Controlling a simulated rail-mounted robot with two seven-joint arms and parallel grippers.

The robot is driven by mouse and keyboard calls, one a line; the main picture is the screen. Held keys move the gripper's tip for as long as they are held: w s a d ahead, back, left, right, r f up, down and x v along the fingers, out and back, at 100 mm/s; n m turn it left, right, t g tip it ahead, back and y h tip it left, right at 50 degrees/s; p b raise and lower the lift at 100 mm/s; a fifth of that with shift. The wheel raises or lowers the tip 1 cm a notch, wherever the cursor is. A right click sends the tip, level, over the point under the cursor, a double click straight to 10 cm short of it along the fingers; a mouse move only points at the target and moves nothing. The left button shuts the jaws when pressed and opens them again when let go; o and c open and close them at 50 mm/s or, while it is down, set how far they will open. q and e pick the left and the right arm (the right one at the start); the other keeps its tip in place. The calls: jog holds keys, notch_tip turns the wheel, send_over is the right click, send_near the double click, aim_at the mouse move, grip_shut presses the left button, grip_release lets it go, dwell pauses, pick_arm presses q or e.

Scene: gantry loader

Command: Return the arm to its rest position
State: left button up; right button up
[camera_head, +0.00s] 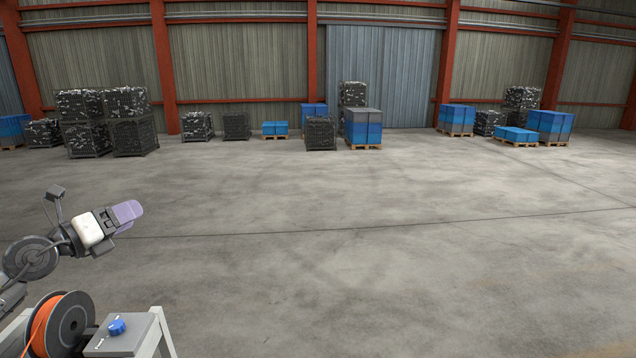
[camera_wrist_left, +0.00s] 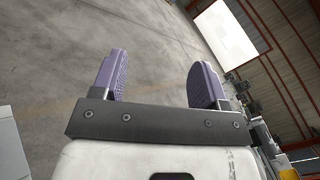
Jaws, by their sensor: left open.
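My left gripper (camera_head: 127,213) is at the left side of the head view, held up in the air over the grey floor and pointing right. In the left wrist view its two purple fingers (camera_wrist_left: 158,80) stand wide apart with nothing between them. My right gripper does not show in either view.
A spool of orange cable (camera_head: 72,325) and a grey box with a blue knob (camera_head: 117,328) stand on a frame below my left arm. Stacked cages (camera_head: 108,122) and blue crates on pallets (camera_head: 362,127) line the far wall. The floor (camera_head: 370,240) between is clear.

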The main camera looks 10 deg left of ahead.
pick_arm(q)
jog(key=s+d+r+n+t+y, duration=0.2)
jog(key=s+r+n+t+y, duration=0.25)
jog(key=r+n, duration=0.35)
jog(key=s+d+r+n+t+y, duration=0.1)
jog(key=s+r+n+t+y, duration=0.2)
jog(key=r+n+t+y, duration=0.35)
jog(key=s+d+f+n+g+h+p, duration=0.1)
jog(key=s+d+f+n+g, duration=0.35)
jog(key=f, duration=0.65)
jog(key=s+d+f+n+g+p, duration=0.1)
jog(key=d+f+n+g+p, duration=0.1)
jog(key=d+f+n+g, duration=0.6)
jog(key=s+d+f+n+g+h+p, duration=0.1)
jog(key=s+d+f+n+g, duration=0.2)
jog(key=f, duration=1)
jog(key=s+d+f+g+h+p, duration=0.1)
jog(key=s+d+f+g, duration=0.3)
jog(key=s+f, duration=0.7)
jog(key=s+d+f+n+g+h+p, duration=0.1)
jog(key=s+d+f+g, duration=0.3)
jog(key=s+f, duration=0.8)
jog(key=s+g+h+p, duration=0.1)
jog(key=s, duration=0.3)
jog(key=shift+s+d+f+p, duration=0.15)
jog(key=shift+d+p, duration=0.1)
jog(key=shift+p, duration=0.1)
